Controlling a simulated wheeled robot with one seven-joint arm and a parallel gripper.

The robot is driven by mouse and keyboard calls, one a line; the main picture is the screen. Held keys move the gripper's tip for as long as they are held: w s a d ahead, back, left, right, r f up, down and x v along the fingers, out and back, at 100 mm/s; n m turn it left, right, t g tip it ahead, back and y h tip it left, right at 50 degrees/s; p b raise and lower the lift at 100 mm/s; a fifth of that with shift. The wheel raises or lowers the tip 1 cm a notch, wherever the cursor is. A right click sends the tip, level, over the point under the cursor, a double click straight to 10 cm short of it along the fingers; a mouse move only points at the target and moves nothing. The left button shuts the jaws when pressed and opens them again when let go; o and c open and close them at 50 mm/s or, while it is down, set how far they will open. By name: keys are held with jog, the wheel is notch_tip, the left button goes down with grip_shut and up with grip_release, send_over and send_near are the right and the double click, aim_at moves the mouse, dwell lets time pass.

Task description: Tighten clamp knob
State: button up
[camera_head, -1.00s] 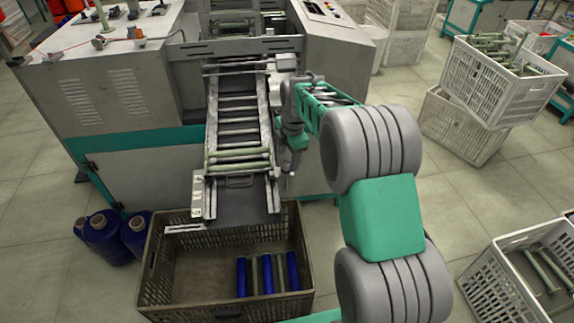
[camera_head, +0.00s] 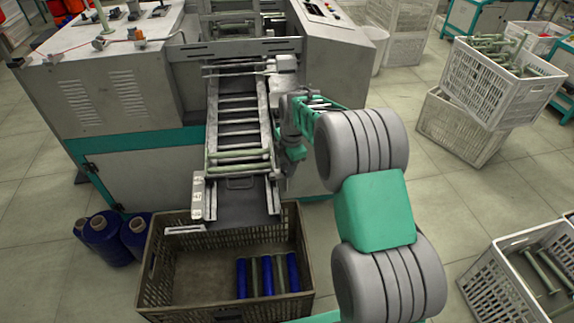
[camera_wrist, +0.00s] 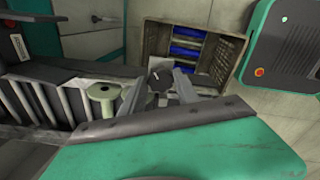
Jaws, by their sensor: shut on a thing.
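The clamp knob (camera_wrist: 160,78) is a small dark piece in the middle of the wrist view, between the two fingertips. My gripper (camera_wrist: 160,86) is shut on it at the side of the sloping chute (camera_wrist: 60,100). In the head view my gripper (camera_head: 284,174) is beside the chute's right rail, near its lower end. There the knob is not clearly visible. A pale green bobbin (camera_wrist: 103,93) lies on the chute close to the gripper in the wrist view.
A brown crate (camera_head: 150,270) with blue and pale bobbins stands under the chute's lower end. Blue yarn cones (camera_head: 103,236) stand on the floor left of it. The grey winding machine (camera_head: 110,80) stands behind. White crates (camera_head: 490,90) are stacked at the right, with open floor between.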

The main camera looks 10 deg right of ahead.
grip_shut()
jog(key=shift+m, duration=0.3)
jog(key=m+b, duration=0.1)
jog(key=m, duration=0.4)
jog(key=shift+m, duration=0.3)
jog(key=m, duration=0.5)
jog(key=shift+t, duration=0.4)
jog(key=m, duration=0.6)
jog(key=shift+m+h+b, duration=0.3)
jog(key=shift+m+b, duration=0.05)
jog(key=shift+m, duration=0.05)
jog(key=m, duration=0.5)
jog(key=shift+a, duration=0.1)
jog(key=shift+m, duration=0.3)
